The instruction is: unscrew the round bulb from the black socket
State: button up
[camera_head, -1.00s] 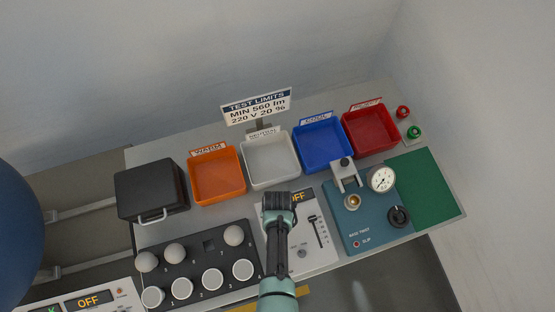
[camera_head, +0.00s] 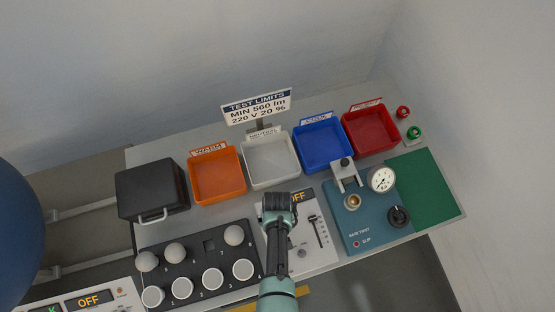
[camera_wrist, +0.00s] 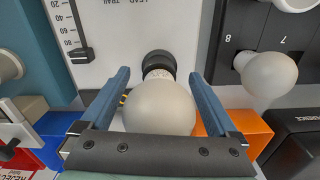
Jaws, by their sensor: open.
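The round bulb (camera_wrist: 158,108) is frosted white and sits with its threaded metal base at the black socket (camera_wrist: 157,63) in the wrist view. The socket is a dark ring on the white panel (camera_wrist: 120,35). My gripper (camera_wrist: 159,76) is open, with one blue finger on each side of the bulb and a gap showing on both sides near the tips. In the head view my gripper (camera_head: 279,203) is over the white panel with the OFF display, and it hides the bulb and socket there.
A black bulb rack (camera_head: 195,262) with several white bulbs lies left of my gripper; one rack bulb (camera_wrist: 270,74) shows in the wrist view. Orange (camera_head: 218,176), white (camera_head: 270,163), blue (camera_head: 322,148) and red (camera_head: 370,132) bins stand behind. A teal gauge fixture (camera_head: 365,221) is to the right.

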jog(key=m, duration=0.6)
jog(key=shift+w, duration=0.15)
jog(key=m, duration=1.1)
jog(key=shift+w+a+m, duration=0.1)
jog(key=shift+m, duration=0.2)
jog(key=m, duration=0.5)
jog(key=shift+c, duration=0.2)
